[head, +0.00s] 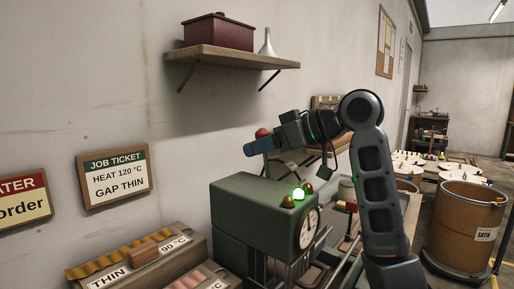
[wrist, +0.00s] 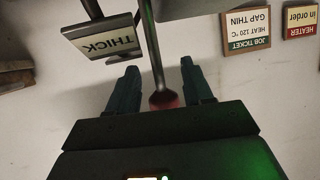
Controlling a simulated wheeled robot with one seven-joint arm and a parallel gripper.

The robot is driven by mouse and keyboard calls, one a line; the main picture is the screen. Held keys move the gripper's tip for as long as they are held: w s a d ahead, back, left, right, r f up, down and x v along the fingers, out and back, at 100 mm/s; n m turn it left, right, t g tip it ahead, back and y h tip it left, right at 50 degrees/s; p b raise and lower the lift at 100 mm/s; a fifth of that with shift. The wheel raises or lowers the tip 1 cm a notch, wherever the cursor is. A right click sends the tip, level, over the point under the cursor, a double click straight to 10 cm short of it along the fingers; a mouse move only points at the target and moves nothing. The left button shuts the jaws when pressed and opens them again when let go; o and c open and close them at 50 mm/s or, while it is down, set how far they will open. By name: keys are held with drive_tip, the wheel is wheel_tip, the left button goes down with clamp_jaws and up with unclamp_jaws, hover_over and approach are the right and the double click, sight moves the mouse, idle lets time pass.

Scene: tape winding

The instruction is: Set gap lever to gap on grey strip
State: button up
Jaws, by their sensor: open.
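The gap lever is a thin rod with a red knob (head: 262,132) standing above the green machine (head: 236,212). In the wrist view the red knob (wrist: 165,100) shows between my two fingers, with its rod running up the picture. My gripper (head: 256,146) is open around the lever near the knob; I cannot tell whether a finger touches it. The gripper also shows in the wrist view (wrist: 160,68). A THICK plate (wrist: 104,40) shows upside down beside the rod. The job ticket (head: 114,175) reads HEAT 120 °C, GAP THIN. I cannot make out a separate grey strip.
The machine carries a lit green lamp (head: 298,194) and a dial (head: 308,228). A box marked THIN 90 °C (head: 135,262) stands in front. A shelf (head: 230,58) hangs on the wall above my gripper. A drum (head: 466,220) stands at right.

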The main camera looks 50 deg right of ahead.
drive_tip(key=shift+x, duration=0.8)
drive_tip(key=shift+c, duration=0.5)
drive_tip(key=c, duration=0.7)
clamp_jaws()
drive_tip(key=shift+r, duration=0.15)
